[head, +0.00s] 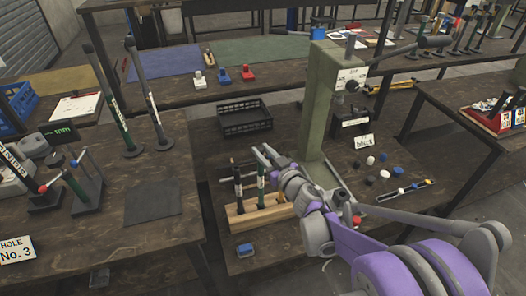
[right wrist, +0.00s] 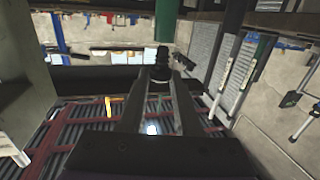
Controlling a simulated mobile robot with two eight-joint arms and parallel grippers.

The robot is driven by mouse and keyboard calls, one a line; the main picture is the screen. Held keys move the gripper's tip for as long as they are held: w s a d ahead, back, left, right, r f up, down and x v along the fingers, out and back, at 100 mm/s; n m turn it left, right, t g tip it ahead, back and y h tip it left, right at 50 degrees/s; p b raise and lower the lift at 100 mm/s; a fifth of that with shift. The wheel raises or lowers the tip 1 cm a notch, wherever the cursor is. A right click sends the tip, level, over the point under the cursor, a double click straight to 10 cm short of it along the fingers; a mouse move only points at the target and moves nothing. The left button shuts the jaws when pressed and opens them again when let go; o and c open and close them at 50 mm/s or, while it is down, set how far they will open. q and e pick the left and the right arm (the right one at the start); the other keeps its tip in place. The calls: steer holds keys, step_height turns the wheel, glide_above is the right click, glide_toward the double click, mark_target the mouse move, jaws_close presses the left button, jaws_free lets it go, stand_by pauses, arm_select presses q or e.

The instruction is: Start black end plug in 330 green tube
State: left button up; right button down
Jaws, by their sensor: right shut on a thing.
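A green tube (head: 261,181) with a pale label stands upright in a wooden rack (head: 240,222), beside a dark tube (head: 238,184). My right gripper (head: 264,151) is at the green tube's top end. In the right wrist view, its fingers are shut on a small black end plug (right wrist: 161,61), held at the fingertips. The green tube (right wrist: 167,22) shows just beyond the plug, nearly in line with it. I cannot tell whether they touch. The plug is too small to make out in the head view. The tube's label is unreadable. My left gripper is not in view.
A green press (head: 323,100) stands right behind the rack. Several loose plugs, including a white one (head: 370,160), lie right of it near a "black" sign (head: 364,142). A black crate (head: 244,118) is behind. A blue block (head: 244,250) lies in front.

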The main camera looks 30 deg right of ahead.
steer(key=shift+f+b, duration=0.55)
steer(key=shift+f, duration=0.35)
steer(key=c, duration=0.5)
jaws_free()
steer(key=s, duration=0.7)
steer(key=s+p, duration=0.1)
steer(key=s, duration=0.3)
steer(key=shift+r, duration=0.3)
steer(key=shift+w+r, duration=0.1)
